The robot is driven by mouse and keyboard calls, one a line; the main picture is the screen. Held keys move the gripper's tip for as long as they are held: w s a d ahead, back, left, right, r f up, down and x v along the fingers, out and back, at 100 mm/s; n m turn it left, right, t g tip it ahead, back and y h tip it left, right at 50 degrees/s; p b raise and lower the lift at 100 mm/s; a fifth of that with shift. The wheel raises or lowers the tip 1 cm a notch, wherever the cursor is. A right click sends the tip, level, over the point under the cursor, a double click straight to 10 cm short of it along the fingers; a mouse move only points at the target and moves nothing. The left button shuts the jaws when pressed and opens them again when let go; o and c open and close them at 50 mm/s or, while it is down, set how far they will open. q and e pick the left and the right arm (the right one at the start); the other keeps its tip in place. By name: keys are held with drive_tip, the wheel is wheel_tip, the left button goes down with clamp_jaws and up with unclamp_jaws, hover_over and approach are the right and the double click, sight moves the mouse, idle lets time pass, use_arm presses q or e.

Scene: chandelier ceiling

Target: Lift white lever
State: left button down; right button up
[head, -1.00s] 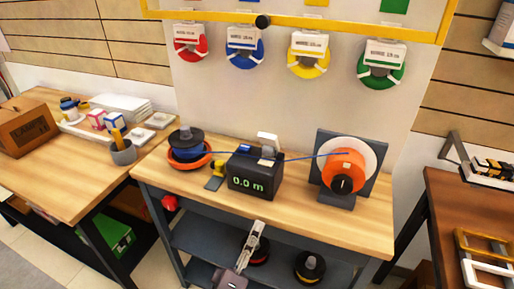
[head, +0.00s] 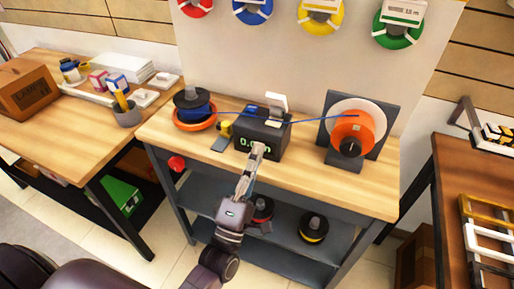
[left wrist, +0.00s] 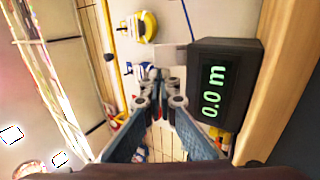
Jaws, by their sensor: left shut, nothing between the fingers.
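The white lever (head: 276,102) stands up at the top rear of a black meter box (head: 270,147) reading 0.0 m. In the left wrist view, a pale flat piece that looks like the lever (left wrist: 171,56) sticks out from the left side of the box (left wrist: 250,62), beyond my fingers. My left gripper (head: 258,149) is shut and empty, in front of the box and overlapping its display in the head view. It also shows shut in the left wrist view (left wrist: 158,78), beside the box. I cannot tell whether it touches the box. My right gripper is out of view.
A blue cable (head: 312,120) runs over the box to an orange spool (head: 352,131) on the right. A blue spool in an orange dish (head: 194,124) stands left. A yellow and grey tool (head: 222,134) lies close by. The bench front right (head: 345,185) is clear.

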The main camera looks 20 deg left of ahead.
sight(275, 101)
use_arm(q)
drive_tip(key=p+x, duration=0.1)
drive_tip(key=x, duration=1)
